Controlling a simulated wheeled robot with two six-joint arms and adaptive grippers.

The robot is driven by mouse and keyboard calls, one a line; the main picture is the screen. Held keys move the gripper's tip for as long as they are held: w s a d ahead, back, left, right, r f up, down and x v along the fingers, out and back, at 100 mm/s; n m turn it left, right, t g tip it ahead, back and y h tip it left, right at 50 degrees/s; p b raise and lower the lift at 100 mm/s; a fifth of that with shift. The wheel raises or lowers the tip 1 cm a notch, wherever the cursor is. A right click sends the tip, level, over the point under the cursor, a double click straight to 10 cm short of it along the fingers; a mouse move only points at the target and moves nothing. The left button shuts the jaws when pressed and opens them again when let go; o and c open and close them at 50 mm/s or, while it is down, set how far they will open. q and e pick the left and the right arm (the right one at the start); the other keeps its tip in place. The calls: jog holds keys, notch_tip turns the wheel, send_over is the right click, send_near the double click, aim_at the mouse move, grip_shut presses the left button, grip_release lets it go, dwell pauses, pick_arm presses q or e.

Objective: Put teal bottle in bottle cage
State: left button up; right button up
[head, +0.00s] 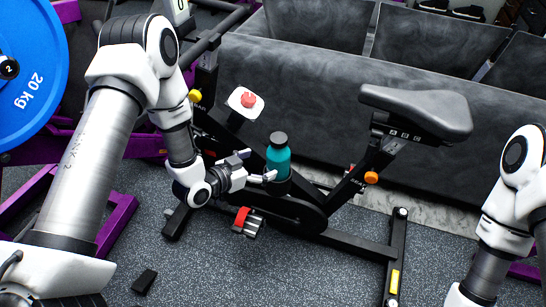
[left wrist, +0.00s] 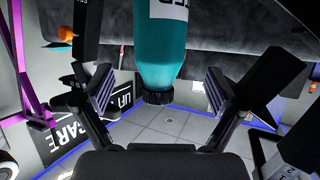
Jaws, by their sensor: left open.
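The teal bottle (head: 278,160), with a black cap, stands upright at the exercise bike's frame in the head view. Its lower end sits in or just behind a dark holder on the frame (head: 276,186), which looks like the bottle cage; its base is hidden. My left gripper (head: 258,167) is at the bottle's left side with its fingers apart. In the left wrist view the bottle (left wrist: 160,45) appears cap down, between the open fingers of the left gripper (left wrist: 158,82), with a gap on both sides. My right gripper is out of view; only part of that arm shows.
The bike's black saddle (head: 418,110) rises to the right of the bottle. A grey sofa (head: 300,85) stands behind the bike. A blue weight plate (head: 30,70) and purple frame (head: 115,222) are at left. The speckled floor in front is mostly clear, with a small black block (head: 144,281).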

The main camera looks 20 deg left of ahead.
pick_arm(q)
jog(key=s+a+f+n+g+y, duration=0.1)
jog(key=s+f+g, duration=0.3)
jog(key=s, duration=0.5)
jog(key=s+a+f+n+g+y, duration=0.1)
jog(key=s+f+n+g+y, duration=0.2)
jog(key=s, duration=0.7)
jog(key=s+a+f+n+g+y, duration=0.2)
jog(key=s+f+g, duration=0.3)
jog(key=s, duration=0.5)
jog(key=shift+f, duration=0.95)
